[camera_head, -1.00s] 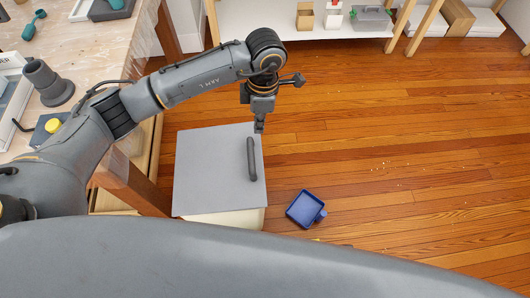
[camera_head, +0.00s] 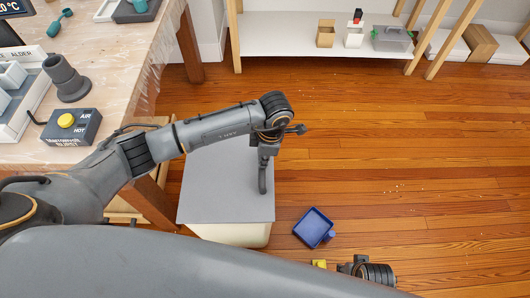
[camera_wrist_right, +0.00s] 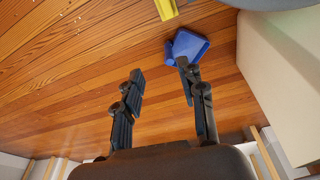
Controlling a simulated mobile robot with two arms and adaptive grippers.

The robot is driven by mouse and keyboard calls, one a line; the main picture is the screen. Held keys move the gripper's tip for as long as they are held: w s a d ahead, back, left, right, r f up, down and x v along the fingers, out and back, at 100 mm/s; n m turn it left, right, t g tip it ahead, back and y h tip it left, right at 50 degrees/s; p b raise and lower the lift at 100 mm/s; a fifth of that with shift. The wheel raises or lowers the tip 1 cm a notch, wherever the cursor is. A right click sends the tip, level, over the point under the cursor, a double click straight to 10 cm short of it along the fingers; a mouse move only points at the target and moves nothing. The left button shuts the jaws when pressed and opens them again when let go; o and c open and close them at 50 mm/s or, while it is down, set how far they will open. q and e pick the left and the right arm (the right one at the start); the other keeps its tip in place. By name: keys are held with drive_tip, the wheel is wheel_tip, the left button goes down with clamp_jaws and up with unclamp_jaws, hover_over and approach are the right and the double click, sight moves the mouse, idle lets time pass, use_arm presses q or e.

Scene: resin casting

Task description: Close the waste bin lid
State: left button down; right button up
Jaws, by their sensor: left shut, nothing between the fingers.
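The waste bin (camera_head: 235,233) is cream-coloured and stands on the floor beside the workbench. Its grey lid (camera_head: 215,195) lies over the top and looks flat; whether it is fully seated I cannot tell.
A blue dustpan (camera_head: 314,228) lies on the wooden floor right of the bin. A yellow object (camera_head: 318,263) is near it. The workbench (camera_head: 120,60) is at left. A white shelf (camera_head: 285,48) stands at the back. Floor at right is mostly clear.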

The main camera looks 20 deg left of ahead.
use_arm(q)
drive_tip(key=shift+f, duration=0.2)
use_arm(e)
drive_tip(key=shift+r, duration=0.1)
use_arm(q)
drive_tip(key=shift+f, duration=0.15)
drive_tip(key=shift+w+d+f+b, duration=0.1)
drive_tip(key=shift+d+f+b, duration=0.1)
drive_tip(key=shift+f+b, duration=0.3)
drive_tip(key=shift+d+f+b, duration=0.2)
drive_tip(key=shift+f+b, duration=0.25)
drive_tip(key=shift+b, duration=0.05)
drive_tip(key=shift+r, duration=0.1)
use_arm(e)
drive_tip(key=r, duration=0.3)
drive_tip(key=w+r, duration=0.1)
drive_tip(key=r, duration=0.1)
drive_tip(key=shift+w+r, duration=0.15)
drive_tip(key=shift+r, duration=0.25)
